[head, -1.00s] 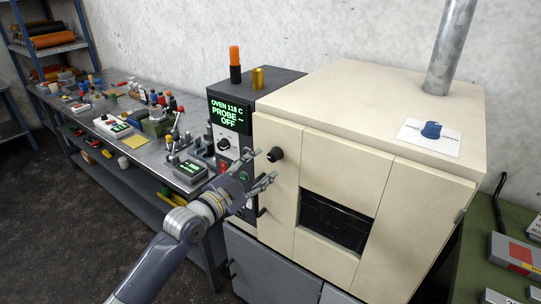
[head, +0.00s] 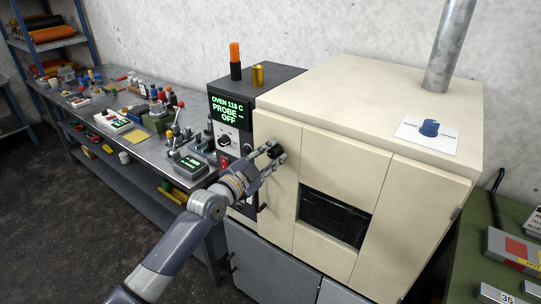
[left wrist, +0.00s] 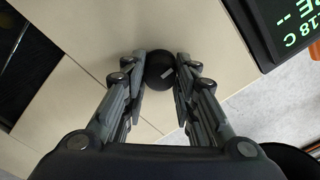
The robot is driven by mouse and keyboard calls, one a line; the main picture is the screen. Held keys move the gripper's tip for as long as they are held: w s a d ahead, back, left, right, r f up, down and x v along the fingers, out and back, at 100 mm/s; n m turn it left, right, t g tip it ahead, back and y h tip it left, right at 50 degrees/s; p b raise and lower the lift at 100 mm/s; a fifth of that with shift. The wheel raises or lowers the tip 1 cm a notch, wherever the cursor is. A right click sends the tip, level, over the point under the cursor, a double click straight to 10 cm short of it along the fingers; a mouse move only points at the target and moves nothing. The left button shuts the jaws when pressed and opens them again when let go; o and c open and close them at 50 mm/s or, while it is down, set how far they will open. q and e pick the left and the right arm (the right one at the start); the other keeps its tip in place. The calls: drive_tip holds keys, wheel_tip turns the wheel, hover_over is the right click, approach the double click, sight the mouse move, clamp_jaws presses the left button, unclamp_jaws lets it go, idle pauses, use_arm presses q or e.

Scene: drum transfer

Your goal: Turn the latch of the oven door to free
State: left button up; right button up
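The latch of the oven door is a round black knob (head: 275,150) on the upper left of the cream oven front, partly hidden by my fingers in the head view. In the left wrist view the knob (left wrist: 160,68) sits between the two fingertips and shows a pale line on its face. My left gripper (left wrist: 161,75) has one finger on each side of the knob, and the fingers look closed against it. My left gripper (head: 279,156) reaches it from the lower left in the head view. The oven door (head: 315,160) looks closed. My right gripper is out of view.
A dark control panel (head: 229,120) with a green display stands left of the door. A cluttered bench (head: 150,150) runs along the left; a green table (head: 475,235) stands at the right.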

use_arm(q)
drive_tip(key=shift+c, duration=0.7)
drive_tip(key=n+b, duration=0.1)
drive_tip(key=n, duration=0.2)
drive_tip(key=shift+n, duration=0.4)
drive_tip(key=n+b, duration=0.1)
drive_tip(key=n, duration=0.3)
drive_tip(key=shift+n, duration=0.3)
drive_tip(key=n, duration=0.4)
drive_tip(key=shift+w+a, duration=0.1)
drive_tip(key=shift+a+n+p, duration=0.1)
drive_tip(key=shift+n+p, duration=0.2)
drive_tip(key=shift+n, duration=2.5)
